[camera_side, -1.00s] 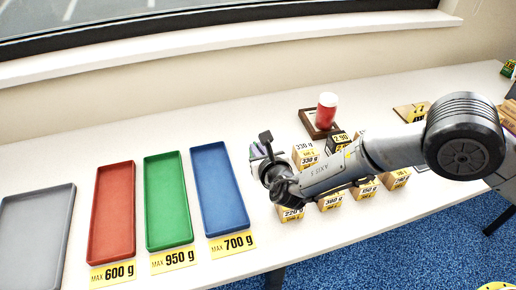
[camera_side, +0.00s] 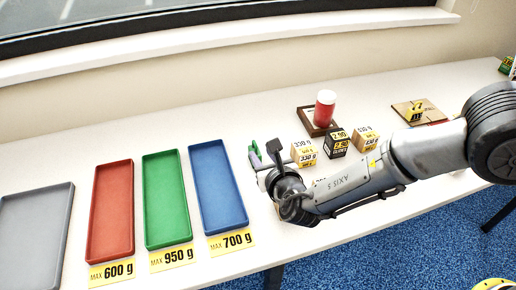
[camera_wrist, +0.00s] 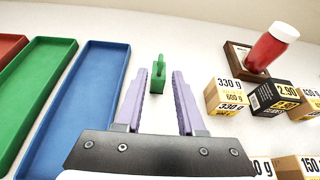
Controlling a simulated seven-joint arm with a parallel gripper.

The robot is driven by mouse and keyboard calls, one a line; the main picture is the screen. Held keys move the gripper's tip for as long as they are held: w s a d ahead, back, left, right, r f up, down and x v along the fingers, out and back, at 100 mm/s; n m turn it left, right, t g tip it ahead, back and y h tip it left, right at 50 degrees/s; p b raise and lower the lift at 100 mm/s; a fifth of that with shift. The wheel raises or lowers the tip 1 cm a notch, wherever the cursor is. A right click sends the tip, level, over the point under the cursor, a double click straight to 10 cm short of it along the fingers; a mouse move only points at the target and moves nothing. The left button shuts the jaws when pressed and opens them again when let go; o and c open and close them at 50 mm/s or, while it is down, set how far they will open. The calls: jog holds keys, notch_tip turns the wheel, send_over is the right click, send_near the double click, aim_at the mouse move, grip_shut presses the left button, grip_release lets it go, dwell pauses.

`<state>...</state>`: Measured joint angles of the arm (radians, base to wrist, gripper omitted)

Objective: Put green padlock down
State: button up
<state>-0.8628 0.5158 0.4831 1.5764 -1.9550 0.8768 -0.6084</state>
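The green padlock (camera_wrist: 158,78) is in the wrist view, just beyond and between my fingertips, with its shackle pointing up. It appears to stand on the white table. My gripper (camera_wrist: 162,76) has two purple fingers spread apart. A gap shows between the padlock and the right finger; the left fingertip is close to it, and I cannot tell whether they touch.
The blue (camera_side: 219,190), green (camera_side: 167,200) and red (camera_side: 111,210) trays and a grey tray (camera_side: 36,235) lie left. Weight-marked boxes (camera_side: 304,152) and a red jar (camera_side: 325,108) on a brown stand are right. My arm hides the front boxes in the side view.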

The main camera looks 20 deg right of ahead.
jog(key=v, duration=0.5)
jog(key=shift+s+r, duration=0.1)
jog(key=shift+s, duration=0.3)
jog(key=s+d+r+m+g+h, duration=0.2)
jog(key=d+r+m, duration=0.3)
jog(key=d, duration=0.4)
jog(key=s+d+r+m+g+h, duration=0.1)
jog(key=d+r+m+g+h, duration=0.1)
jog(key=d+m, duration=0.55)
jog(key=s+d+r+m+g+h, duration=0.15)
jog(key=d+r+m, duration=0.25)
jog(key=d, duration=0.7)
jog(key=s+d+r+m+g+y, duration=0.25)
jog(key=s+d+m, duration=0.55)
jog(key=s+m, duration=0.4)
jog(key=s+a+m+y, duration=0.2)
jog(key=s+m+y, duration=0.1)
jog(key=s+m, duration=0.4)
jog(key=s, duration=0.3)
jog(key=shift+s+f+m, duration=0.35)
jog(key=shift+s+f, duration=0.05)
